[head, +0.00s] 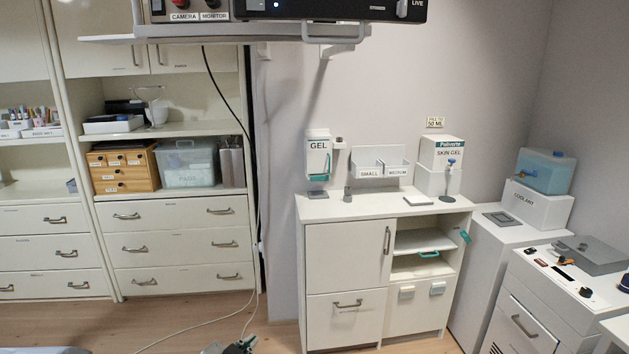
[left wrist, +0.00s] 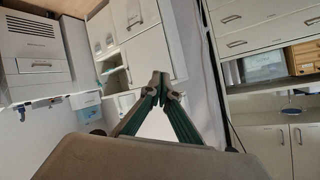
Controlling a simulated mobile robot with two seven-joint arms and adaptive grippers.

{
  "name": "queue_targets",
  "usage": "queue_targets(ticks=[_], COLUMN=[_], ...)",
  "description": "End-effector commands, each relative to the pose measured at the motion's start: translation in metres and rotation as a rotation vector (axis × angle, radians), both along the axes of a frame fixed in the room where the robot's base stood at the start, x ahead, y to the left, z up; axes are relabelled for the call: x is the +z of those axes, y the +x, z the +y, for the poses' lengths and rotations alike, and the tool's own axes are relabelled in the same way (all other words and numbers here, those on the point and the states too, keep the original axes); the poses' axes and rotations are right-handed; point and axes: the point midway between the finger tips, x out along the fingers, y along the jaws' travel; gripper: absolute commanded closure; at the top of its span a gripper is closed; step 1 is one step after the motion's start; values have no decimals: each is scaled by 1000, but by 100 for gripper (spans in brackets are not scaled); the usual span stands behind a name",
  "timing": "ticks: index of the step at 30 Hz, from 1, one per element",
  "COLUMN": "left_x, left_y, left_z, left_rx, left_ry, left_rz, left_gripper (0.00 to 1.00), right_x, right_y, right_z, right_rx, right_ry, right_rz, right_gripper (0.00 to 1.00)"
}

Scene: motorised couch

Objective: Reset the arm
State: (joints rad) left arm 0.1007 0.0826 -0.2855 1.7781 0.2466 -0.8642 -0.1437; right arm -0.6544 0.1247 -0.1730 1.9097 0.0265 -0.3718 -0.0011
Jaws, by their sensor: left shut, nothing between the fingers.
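My left gripper (head: 238,346) shows at the bottom edge of the head view, low in front of the wooden floor, with most of its arm out of frame. In the left wrist view its two green fingers (left wrist: 162,88) come together at their tips, shut and empty. No object touches the fingertips. My right gripper is in neither view.
A white cabinet (head: 346,270) with a gel dispenser (head: 318,158) and a skin gel box (head: 441,152) stands against the wall. Drawers and shelves (head: 180,247) fill the left. A machine (head: 540,300) stands at right. A cable (head: 222,322) crosses the open floor. A monitor shelf (head: 200,33) hangs overhead.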

Motion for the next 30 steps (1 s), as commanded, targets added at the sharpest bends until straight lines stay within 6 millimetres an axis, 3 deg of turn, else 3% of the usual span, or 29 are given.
queue_targets(ticks=[1,3,9,15,18,22,30], left_x=[-29,-59,-129,-171,-180,-185,-185], left_y=[-25,-56,-153,-246,-276,-297,-300], left_z=[6,13,36,54,60,64,64], left_rx=[18,43,117,178,198,208,212], left_ry=[-24,-55,-132,-188,-204,-214,-217], left_rz=[31,61,140,204,223,233,235], left_gripper=[100,100,100,100,100,100,100], right_x=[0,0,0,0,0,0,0], right_y=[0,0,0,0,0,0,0], right_z=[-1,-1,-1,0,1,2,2], right_rx=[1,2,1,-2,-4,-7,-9], right_ry=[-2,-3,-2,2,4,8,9], right_rz=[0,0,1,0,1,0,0], right_gripper=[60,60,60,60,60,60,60])
